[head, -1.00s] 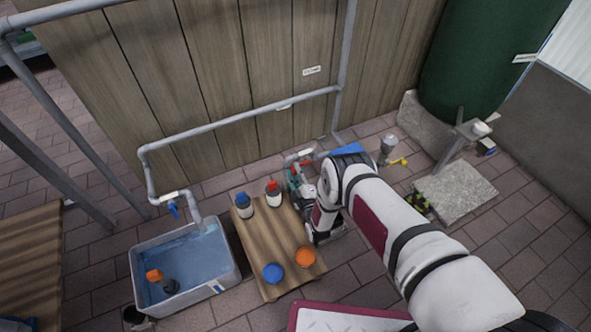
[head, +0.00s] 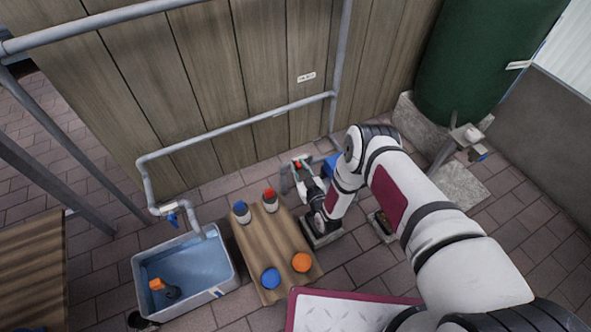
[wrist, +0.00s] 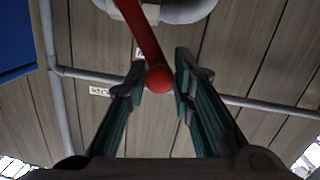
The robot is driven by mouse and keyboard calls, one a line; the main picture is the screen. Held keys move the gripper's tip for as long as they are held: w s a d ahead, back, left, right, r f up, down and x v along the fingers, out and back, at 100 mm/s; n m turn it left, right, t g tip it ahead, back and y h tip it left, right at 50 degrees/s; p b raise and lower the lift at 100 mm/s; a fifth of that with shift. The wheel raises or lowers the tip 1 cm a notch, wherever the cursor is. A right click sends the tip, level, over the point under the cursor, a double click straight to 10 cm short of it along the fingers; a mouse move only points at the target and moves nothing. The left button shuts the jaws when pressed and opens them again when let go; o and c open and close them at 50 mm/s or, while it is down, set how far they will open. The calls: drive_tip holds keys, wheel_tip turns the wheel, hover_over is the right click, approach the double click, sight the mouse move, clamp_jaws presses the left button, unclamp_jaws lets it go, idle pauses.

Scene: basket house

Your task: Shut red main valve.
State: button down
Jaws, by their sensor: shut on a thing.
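The red valve lever (wrist: 146,35) runs down from a pale pipe body (wrist: 185,8) at the top of the wrist view and ends in a red ball (wrist: 158,79). My gripper (wrist: 159,76) has its two fingertips on either side of this ball and is shut on it. In the head view my gripper (head: 289,178) is at the pipework by the wooden wall, right of the small table. Only a bit of red (head: 298,164) shows there, so the lever's angle to its pipe is hard to tell.
A wooden table (head: 270,238) with bottles and blue and orange round items stands left of my arm. A water tub (head: 215,290) is farther left, under a blue-handled tap (head: 172,219). A grey pipe (head: 235,122) crosses the wall (head: 200,80). A green tank (head: 475,60) stands back right.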

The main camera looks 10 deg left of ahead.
drive_tip(key=shift+w+d+r+m+g+y+b, duration=0.2)
drive_tip(key=shift+w+d+m+b, duration=0.25)
drive_tip(key=shift+m, duration=0.6)
drive_tip(key=shift+w+d+r+m+g+y+b, duration=0.1)
drive_tip(key=shift+w+d+m+g+y+b, duration=0.15)
drive_tip(key=shift+d+m, duration=0.55)
drive_tip(key=shift+w+d+r+m+g+y+b, duration=0.15)
drive_tip(key=shift+d+m+b, duration=0.25)
drive_tip(key=shift+m, duration=0.85)
drive_tip(key=c, duration=1.6)
unclamp_jaws()
drive_tip(key=shift+o, duration=0.8)
drive_tip(key=shift+w+d+r, duration=0.1)
drive_tip(key=shift+w, duration=0.1)
drive_tip(key=v, duration=1.2)
